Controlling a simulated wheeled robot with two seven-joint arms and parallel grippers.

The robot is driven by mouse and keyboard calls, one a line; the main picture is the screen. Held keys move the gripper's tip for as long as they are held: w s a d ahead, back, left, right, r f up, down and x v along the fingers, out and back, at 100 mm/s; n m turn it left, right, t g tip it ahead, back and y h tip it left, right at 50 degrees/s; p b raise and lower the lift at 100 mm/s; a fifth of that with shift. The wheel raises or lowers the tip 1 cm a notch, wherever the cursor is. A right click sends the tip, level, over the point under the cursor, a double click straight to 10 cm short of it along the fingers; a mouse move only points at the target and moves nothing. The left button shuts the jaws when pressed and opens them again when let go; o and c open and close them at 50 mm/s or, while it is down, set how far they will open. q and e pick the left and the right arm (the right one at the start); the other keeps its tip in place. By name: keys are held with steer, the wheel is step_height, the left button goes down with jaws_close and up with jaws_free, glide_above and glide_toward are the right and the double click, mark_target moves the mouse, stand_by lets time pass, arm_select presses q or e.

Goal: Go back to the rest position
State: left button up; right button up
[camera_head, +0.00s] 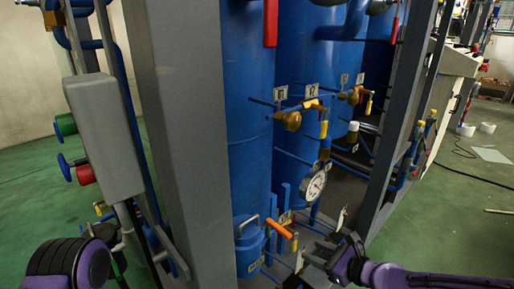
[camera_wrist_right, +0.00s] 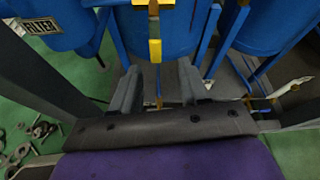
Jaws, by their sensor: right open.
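My right gripper (camera_head: 320,252) is at the lower middle of the head view, with its purple arm coming in from the right. It is in front of the lower pipework of the blue tanks. In the right wrist view the two grey fingers of my right gripper (camera_wrist_right: 158,86) stand apart, with nothing held between them. A yellow valve part (camera_wrist_right: 155,50) shows beyond the fingertips; I cannot tell how far away it is. A purple and black part of my own body shows at the lower left of the head view. My left gripper is not in view.
Blue tanks (camera_head: 245,120) stand behind a thick grey post (camera_head: 185,130). An orange-handled valve (camera_head: 278,229) and a round gauge (camera_head: 314,185) are close to the right gripper. A grey box (camera_head: 103,135) hangs at left. Green floor (camera_head: 440,220) is open at right.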

steer(key=s+f+n+g+h+p, duration=0.35)
steer(key=s+f+n+h, duration=0.25)
steer(key=s+f+n, duration=0.65)
steer(key=s+d+f+n+g+h+p, duration=0.1)
steer(key=s+d+n+g+h, duration=0.1)
steer(key=s, duration=0.7)
steer(key=s+d+f+n+g+h+p, duration=0.1)
steer(key=s+d+n, duration=0.4)
steer(key=s, duration=0.5)
steer(key=d+f+g+h, duration=0.1)
steer(key=d+h, duration=0.1)
steer(key=shift+s+h+p, duration=0.15)
steer(key=shift+h+p, duration=0.25)
